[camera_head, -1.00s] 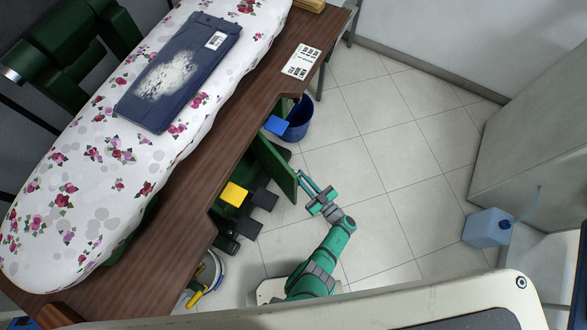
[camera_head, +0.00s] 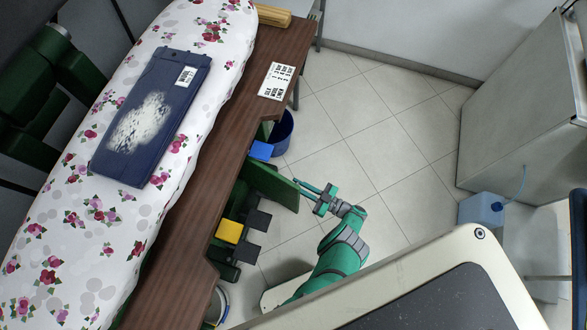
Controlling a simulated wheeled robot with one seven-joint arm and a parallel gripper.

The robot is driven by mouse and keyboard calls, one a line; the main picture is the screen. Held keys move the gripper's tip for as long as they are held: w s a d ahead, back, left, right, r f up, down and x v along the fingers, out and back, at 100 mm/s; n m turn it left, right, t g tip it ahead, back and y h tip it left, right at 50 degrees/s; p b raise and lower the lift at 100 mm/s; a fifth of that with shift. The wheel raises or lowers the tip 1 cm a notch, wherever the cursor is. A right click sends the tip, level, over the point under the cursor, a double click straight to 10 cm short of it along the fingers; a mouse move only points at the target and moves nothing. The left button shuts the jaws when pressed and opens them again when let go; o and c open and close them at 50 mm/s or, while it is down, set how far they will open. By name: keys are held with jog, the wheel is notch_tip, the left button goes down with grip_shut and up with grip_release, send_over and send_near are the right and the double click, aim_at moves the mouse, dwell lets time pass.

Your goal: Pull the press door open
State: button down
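The press door (camera_head: 268,186) is a dark green panel below the brown table's edge. It stands swung out at a wide angle over the floor. My gripper (camera_head: 308,187) is low over the floor by the door's outer end. Its thin teal fingers point left toward the door. The fingertips are at or very close to the door's upper right edge; I cannot tell whether they touch it. The gap between the fingers is too small to judge from this view.
The brown table (camera_head: 203,178) with the flowered ironing board overhangs the door. A yellow block (camera_head: 229,231), dark pedals (camera_head: 258,220), a blue block (camera_head: 261,151) and a blue bin (camera_head: 282,133) are beside the door. A blue jug (camera_head: 481,209) stands right. Tiled floor (camera_head: 390,150) is free.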

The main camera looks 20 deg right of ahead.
jog(key=shift+s+d+r, duration=0.1)
jog(key=shift+d+r, duration=0.1)
jog(key=shift+d, duration=0.45)
jog(key=shift+r, duration=0.1)
jog(key=c, duration=1.8)
grip_release()
jog(key=shift+s+a, duration=0.1)
